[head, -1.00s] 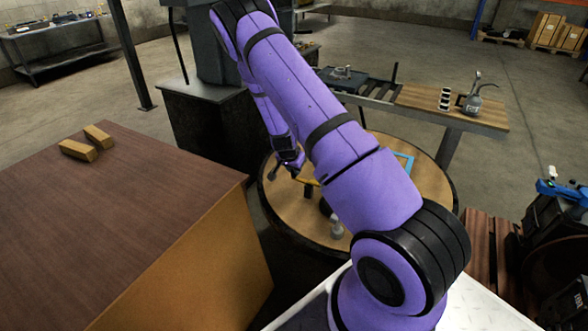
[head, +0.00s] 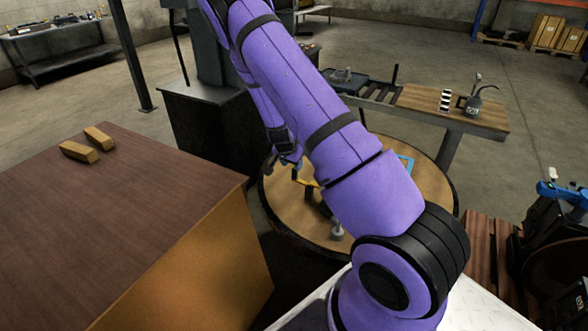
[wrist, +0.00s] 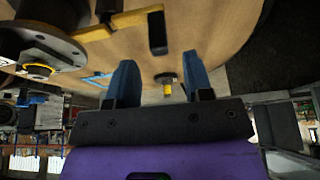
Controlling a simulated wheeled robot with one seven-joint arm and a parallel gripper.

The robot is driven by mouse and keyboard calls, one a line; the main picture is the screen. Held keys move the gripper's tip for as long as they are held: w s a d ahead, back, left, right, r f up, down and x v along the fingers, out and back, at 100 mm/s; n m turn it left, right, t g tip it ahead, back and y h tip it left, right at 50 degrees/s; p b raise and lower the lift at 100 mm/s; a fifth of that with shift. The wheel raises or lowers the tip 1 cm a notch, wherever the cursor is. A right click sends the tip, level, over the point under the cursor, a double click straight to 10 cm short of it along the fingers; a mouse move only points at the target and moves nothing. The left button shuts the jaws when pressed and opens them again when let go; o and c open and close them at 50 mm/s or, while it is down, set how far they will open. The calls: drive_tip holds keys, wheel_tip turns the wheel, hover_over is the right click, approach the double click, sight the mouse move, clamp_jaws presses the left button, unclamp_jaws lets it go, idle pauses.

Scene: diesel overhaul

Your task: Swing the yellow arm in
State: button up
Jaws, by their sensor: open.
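The yellow arm (wrist: 108,24) is a flat yellow bar over the round wooden table, near the top of the wrist view. A black upright grip (wrist: 157,33) stands at its end. In the head view only a short yellow piece (head: 308,184) shows; my arm hides the rest. My gripper (wrist: 160,80) has two blue fingers set wide apart with nothing held between them. The black grip is apart from the fingers, beyond their tips in the picture. In the head view my gripper (head: 288,158) is small and partly hidden, above the table's left part.
The round wooden table (head: 290,225) has a small grey post (head: 336,229) at its front and a blue frame (head: 406,162). A brown-topped cabinet (head: 130,200) with two wooden blocks stands left. A bench (head: 425,98) with an oil can (head: 474,102) stands behind.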

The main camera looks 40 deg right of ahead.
drive_tip(key=w+v, duration=0.1)
drive_tip(key=v, duration=0.5)
drive_tip(key=shift+s, duration=0.5)
drive_tip(key=shift+a+r, duration=0.1)
drive_tip(key=s+a+r+n+t+y, duration=0.1)
drive_tip(key=s+a+r+n+y, duration=0.15)
drive_tip(key=a+r, duration=0.45)
drive_tip(key=s+a+r+n+y, duration=0.15)
drive_tip(key=s+r, duration=0.25)
drive_tip(key=r, duration=0.6)
drive_tip(key=s+a+r+n+t+y, duration=0.1)
drive_tip(key=s+a+r+n, duration=0.1)
drive_tip(key=s+a+r, duration=0.5)
drive_tip(key=s+a+r+n, duration=0.2)
drive_tip(key=s+r, duration=0.4)
drive_tip(key=s, duration=0.4)
drive_tip(key=s+a+r+n+t, duration=0.1)
drive_tip(key=s+a+r+n, duration=0.1)
drive_tip(key=s+r+n, duration=0.3)
drive_tip(key=s+r, duration=0.2)
drive_tip(key=s, duration=0.2)
drive_tip(key=shift+s+a+r+n+h, duration=0.25)
drive_tip(key=shift+s+a+n+h, duration=0.05)
drive_tip(key=shift+s+a+h, duration=0.1)
